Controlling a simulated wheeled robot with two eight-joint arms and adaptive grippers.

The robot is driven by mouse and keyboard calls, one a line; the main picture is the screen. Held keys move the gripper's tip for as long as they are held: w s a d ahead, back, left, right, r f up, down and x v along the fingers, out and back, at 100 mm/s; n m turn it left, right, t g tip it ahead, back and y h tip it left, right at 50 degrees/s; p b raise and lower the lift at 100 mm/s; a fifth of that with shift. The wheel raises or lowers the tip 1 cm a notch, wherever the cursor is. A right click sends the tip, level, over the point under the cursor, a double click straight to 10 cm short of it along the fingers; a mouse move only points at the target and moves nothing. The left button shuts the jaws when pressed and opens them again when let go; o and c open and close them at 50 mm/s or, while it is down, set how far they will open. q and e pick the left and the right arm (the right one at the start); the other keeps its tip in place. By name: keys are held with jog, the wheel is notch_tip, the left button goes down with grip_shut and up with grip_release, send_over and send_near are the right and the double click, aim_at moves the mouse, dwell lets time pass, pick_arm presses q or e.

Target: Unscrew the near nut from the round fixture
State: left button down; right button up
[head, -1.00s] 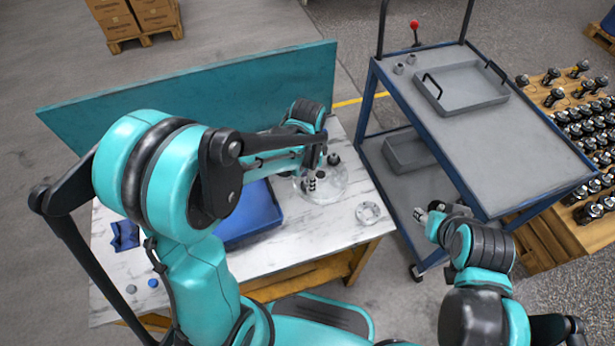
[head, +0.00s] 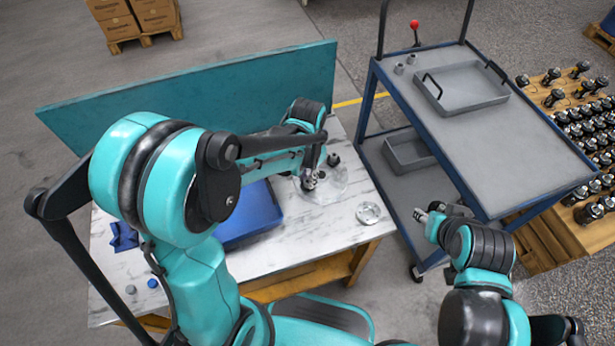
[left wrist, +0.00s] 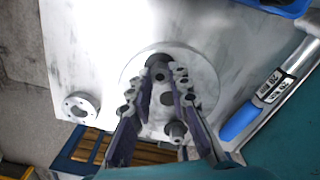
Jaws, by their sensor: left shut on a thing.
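The round fixture (head: 335,188) is a pale disc on the marble-look table, also seen in the left wrist view (left wrist: 205,88). My left gripper (head: 309,184) points down over its near side. In the left wrist view my left gripper (left wrist: 163,76) has its fingers on both sides of the near nut (left wrist: 159,71), a dark round piece, and is shut on it. The fingers hide part of it. The far nut (head: 333,159) stands at the fixture's back, clear of the gripper; it also shows in the left wrist view (left wrist: 175,130). My right gripper (head: 421,214) hangs beside the cart, its jaws too small to judge.
A pale ring-shaped part (head: 368,213) lies right of the fixture. A blue tray (head: 262,228) is left of it, partly behind my left arm. A teal panel (head: 200,100) bounds the table's back. A cart (head: 500,135) with a grey tray stands to the right.

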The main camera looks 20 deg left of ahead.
pick_arm(q)
jog(key=n, duration=0.5)
jog(key=c, duration=1.6)
grip_release()
jog(key=shift+c, duration=0.2)
jog(key=m, duration=1)
jog(key=shift+b, duration=0.3)
